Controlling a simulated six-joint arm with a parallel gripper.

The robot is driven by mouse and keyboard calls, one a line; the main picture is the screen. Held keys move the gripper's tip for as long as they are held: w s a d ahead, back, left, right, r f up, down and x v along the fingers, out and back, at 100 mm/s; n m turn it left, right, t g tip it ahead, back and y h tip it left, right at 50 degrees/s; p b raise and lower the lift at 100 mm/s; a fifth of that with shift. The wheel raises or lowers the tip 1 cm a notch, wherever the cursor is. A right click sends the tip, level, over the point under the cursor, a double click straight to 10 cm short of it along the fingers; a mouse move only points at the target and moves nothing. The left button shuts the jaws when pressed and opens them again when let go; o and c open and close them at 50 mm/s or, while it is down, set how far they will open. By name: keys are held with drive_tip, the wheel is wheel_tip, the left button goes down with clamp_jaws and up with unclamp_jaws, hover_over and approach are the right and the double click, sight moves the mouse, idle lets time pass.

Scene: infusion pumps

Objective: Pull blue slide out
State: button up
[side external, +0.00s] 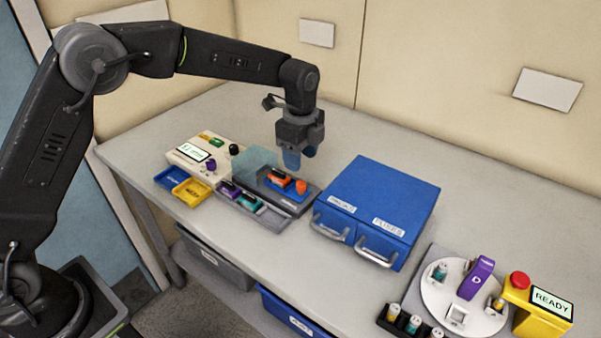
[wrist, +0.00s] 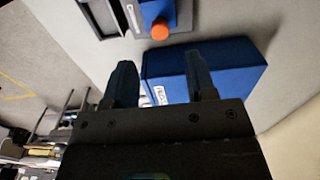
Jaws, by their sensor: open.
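The blue slide (side external: 291,193) lies in a dark grey pump unit (side external: 310,197) on the bench, with an orange knob (side external: 301,187) at its right end. In the wrist view the blue slide (wrist: 154,8) and its orange knob (wrist: 160,29) show at the top, beyond my fingertips. My gripper (side external: 300,155) is open and empty, pointing down above and behind the pump unit, apart from the slide. Its two dark fingers also show spread in the wrist view (wrist: 160,70). How far the slide is inserted cannot be told.
A translucent teal cover (side external: 255,163) stands left of the slide. A blue drawer cabinet (side external: 385,200) with metal handles stands close on the right. A cream device (side external: 200,160), yellow tray (side external: 191,191) and blue tray (side external: 171,178) are left. A white turntable (side external: 460,300) is at far right.

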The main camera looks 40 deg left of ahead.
wheel_tip(320, 180, up, 6)
drive_tip(key=shift+r, duration=0.15)
idle(0.3)
drive_tip(key=s+a+r+n+t, duration=0.25)
drive_tip(key=s+r+n, duration=0.25)
drive_tip(key=s, duration=0.3)
drive_tip(key=s+a+r+n+t, duration=0.1)
drive_tip(key=s+a+r+n, duration=0.35)
drive_tip(key=s, duration=0.35)
drive_tip(key=s+a+f+n+t, duration=0.1)
drive_tip(key=s+f+n, duration=0.1)
drive_tip(key=s+n, duration=0.2)
drive_tip(key=s+a+f+n+t, duration=0.1)
drive_tip(key=s+n, duration=0.3)
drive_tip(key=s, duration=0.6)
drive_tip(key=shift+s+f, duration=0.35)
drive_tip(key=shift+f, duration=0.1)
